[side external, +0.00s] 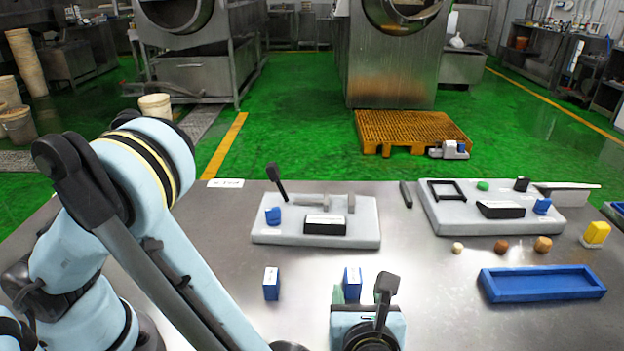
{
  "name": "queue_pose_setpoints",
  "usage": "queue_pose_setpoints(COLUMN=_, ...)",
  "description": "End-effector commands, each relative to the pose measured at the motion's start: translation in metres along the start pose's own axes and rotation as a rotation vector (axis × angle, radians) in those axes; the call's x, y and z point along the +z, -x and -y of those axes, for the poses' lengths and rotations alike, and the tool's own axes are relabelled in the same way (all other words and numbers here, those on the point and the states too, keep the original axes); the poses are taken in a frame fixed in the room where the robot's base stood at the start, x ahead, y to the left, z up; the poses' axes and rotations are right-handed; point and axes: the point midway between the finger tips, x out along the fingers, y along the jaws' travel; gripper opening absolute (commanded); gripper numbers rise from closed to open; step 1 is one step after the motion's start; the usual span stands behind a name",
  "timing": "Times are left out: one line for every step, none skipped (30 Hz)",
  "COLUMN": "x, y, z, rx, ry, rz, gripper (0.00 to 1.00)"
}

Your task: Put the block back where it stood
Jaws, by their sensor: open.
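Two small blue blocks with pale tops stand upright on the metal table. One block (271,283) is left of centre with clear table around it. The other block (352,282) is further right, just beyond my gripper (365,312), which hides its lower part. My gripper is open at the bottom of the view. Its fingertips are mostly hidden behind its own body, so I cannot tell whether they stand around the right block or touch it. A narrow green piece (337,295) shows beside that block; I cannot tell what it is.
A grey fixture board (270,237) with a lever and black and blue parts lies behind the blocks. Another board (465,225) lies right of it. Several small wooden pieces (501,246) and a blue tray (490,291) are at the right. Table between the blocks is free.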

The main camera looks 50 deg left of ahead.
Motion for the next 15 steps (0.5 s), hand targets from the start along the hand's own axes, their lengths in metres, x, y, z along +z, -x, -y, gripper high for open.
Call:
queue_pose_setpoints(x=0.0, y=0.007, z=0.001, rx=-0.003, ry=-0.001, rz=-0.001, gripper=0.57)
queue_pose_setpoints(x=0.0, y=0.011, z=0.0, rx=-0.002, ry=-0.001, rz=-0.001, gripper=0.57)
queue_pose_setpoints(x=0.0, y=0.015, z=0.0, rx=-0.002, ry=0.0, rz=-0.001, gripper=0.57)
queue_pose_setpoints(x=0.0, y=0.017, z=0.0, rx=-0.002, ry=0.0, rz=-0.001, gripper=0.57)
queue_pose_setpoints(x=0.0, y=0.018, z=0.0, rx=-0.001, ry=0.002, rz=-0.002, gripper=0.57)
queue_pose_setpoints(x=0.002, y=0.019, z=0.0, rx=0.001, ry=0.009, rz=-0.007, gripper=0.57)
queue_pose_setpoints(x=0.004, y=0.018, z=0.0, rx=0.003, ry=0.018, rz=-0.013, gripper=0.57)
queue_pose_setpoints(x=0.007, y=0.016, z=-0.001, rx=0.007, ry=0.032, rz=-0.022, gripper=0.57)
queue_pose_setpoints(x=0.011, y=0.012, z=-0.002, rx=0.013, ry=0.058, rz=-0.042, gripper=0.57)
queue_pose_setpoints(x=0.016, y=0.008, z=-0.003, rx=0.019, ry=0.085, rz=-0.06, gripper=0.57)
queue_pose_setpoints(x=0.021, y=0.004, z=-0.004, rx=0.026, ry=0.116, rz=-0.083, gripper=0.57)
queue_pose_setpoints(x=0.028, y=-0.004, z=-0.006, rx=0.037, ry=0.168, rz=-0.118, gripper=0.57)
queue_pose_setpoints(x=0.035, y=-0.009, z=-0.009, rx=0.047, ry=0.212, rz=-0.146, gripper=0.57)
queue_pose_setpoints(x=0.041, y=-0.015, z=-0.012, rx=0.058, ry=0.261, rz=-0.177, gripper=0.57)
queue_pose_setpoints(x=0.049, y=-0.023, z=-0.017, rx=0.075, ry=0.332, rz=-0.219, gripper=0.57)
